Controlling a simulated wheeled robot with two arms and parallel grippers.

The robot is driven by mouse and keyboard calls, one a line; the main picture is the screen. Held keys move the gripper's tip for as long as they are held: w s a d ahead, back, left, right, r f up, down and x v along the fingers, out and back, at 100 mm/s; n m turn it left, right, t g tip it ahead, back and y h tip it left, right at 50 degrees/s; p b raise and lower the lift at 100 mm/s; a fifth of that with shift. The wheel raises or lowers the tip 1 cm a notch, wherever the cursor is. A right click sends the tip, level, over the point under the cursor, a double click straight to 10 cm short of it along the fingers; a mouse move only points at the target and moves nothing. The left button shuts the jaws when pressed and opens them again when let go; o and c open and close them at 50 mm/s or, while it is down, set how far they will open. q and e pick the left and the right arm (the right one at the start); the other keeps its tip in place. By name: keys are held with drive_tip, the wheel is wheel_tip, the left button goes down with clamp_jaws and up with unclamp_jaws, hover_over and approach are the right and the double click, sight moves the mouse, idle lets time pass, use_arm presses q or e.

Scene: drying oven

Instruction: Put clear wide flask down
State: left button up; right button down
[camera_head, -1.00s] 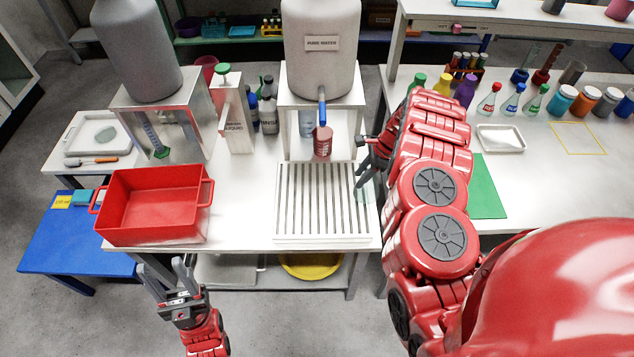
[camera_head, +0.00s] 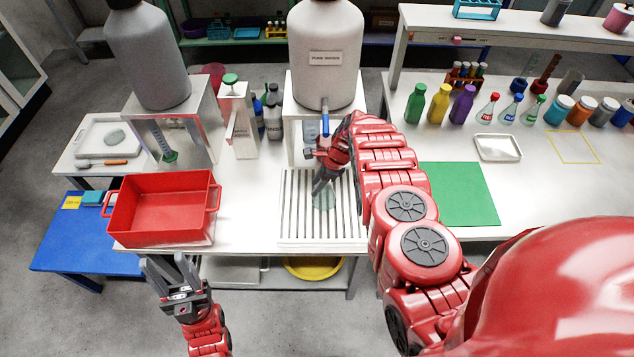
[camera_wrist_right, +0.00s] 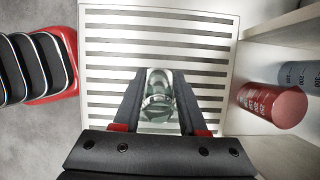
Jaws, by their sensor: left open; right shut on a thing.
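The clear wide flask (camera_head: 323,198) is see-through and greenish, over the white slatted drain rack (camera_head: 291,215) below the pure water tank. My right gripper (camera_head: 322,180) is shut on the flask, and its fingers hide part of it. In the right wrist view the flask (camera_wrist_right: 157,95) sits between the two fingers of the right gripper (camera_wrist_right: 157,100), with the rack's slats behind it. I cannot tell whether the flask touches the rack. My left gripper (camera_head: 172,268) is open and empty in front of the table's front edge, below the red tub.
The red tub (camera_head: 160,234) stands left of the rack. The grey water tank (camera_head: 325,75) with its blue tap is behind the rack. A red beaker (camera_wrist_right: 272,106) stands beside the rack in the right wrist view. A green mat (camera_head: 462,195) lies bare on the right.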

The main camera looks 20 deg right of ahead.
drive_tip(key=shift+f, duration=0.15)
drive_tip(key=shift+f, duration=0.15)
drive_tip(key=shift+c, duration=2.2)
unclamp_jaws()
